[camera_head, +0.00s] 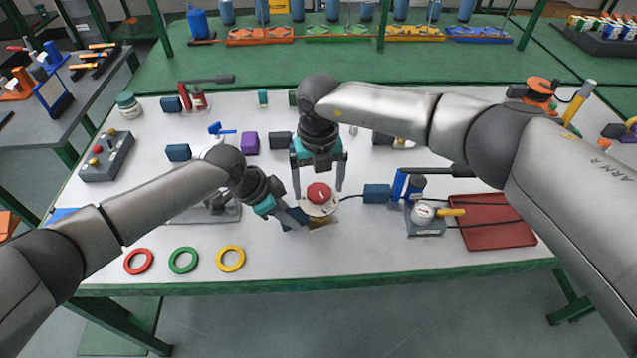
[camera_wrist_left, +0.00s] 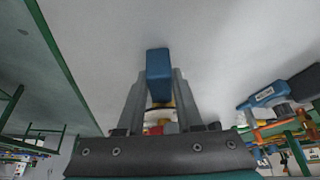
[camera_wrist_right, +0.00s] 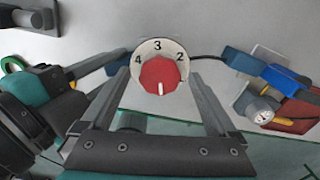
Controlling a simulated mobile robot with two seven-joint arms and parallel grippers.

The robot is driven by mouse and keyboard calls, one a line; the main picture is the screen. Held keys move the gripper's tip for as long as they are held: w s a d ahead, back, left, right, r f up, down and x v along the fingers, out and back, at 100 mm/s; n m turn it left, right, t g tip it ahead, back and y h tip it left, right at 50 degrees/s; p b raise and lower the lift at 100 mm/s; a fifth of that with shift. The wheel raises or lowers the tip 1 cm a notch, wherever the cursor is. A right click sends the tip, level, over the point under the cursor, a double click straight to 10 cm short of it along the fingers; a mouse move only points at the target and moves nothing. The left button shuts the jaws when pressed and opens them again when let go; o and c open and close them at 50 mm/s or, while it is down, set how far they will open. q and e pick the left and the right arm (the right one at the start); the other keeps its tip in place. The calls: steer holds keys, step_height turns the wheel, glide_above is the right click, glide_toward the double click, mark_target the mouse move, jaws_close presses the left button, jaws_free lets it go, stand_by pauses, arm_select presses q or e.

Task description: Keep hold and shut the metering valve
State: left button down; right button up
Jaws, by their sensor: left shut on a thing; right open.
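The metering valve has a red knob (camera_head: 318,193) on a pale round dial. In the right wrist view the red knob (camera_wrist_right: 160,76) sits before a dial (camera_wrist_right: 157,47) marked 4, 3 and 2. The knob's white mark points down, away from the 3. My right gripper (camera_head: 319,190) is open, its fingers on either side of the knob with gaps; it also shows in the right wrist view (camera_wrist_right: 157,78). My left gripper (camera_head: 297,215) is shut on a blue block (camera_wrist_left: 158,65) beside the valve. Whether the block joins the valve is hidden.
Right of the valve, a cable leads to a blue connector (camera_head: 377,193). A gauge unit (camera_head: 424,214) stands by a red mat (camera_head: 492,232). Red (camera_head: 139,261), green (camera_head: 183,260) and yellow (camera_head: 231,258) rings lie at the front left. The front middle table strip is clear.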

mark_target(319, 190)
step_height(319, 190, up, 12)
stand_by(0.5)
arm_select(q)
steer(key=shift+c, duration=2.4)
jaws_free()
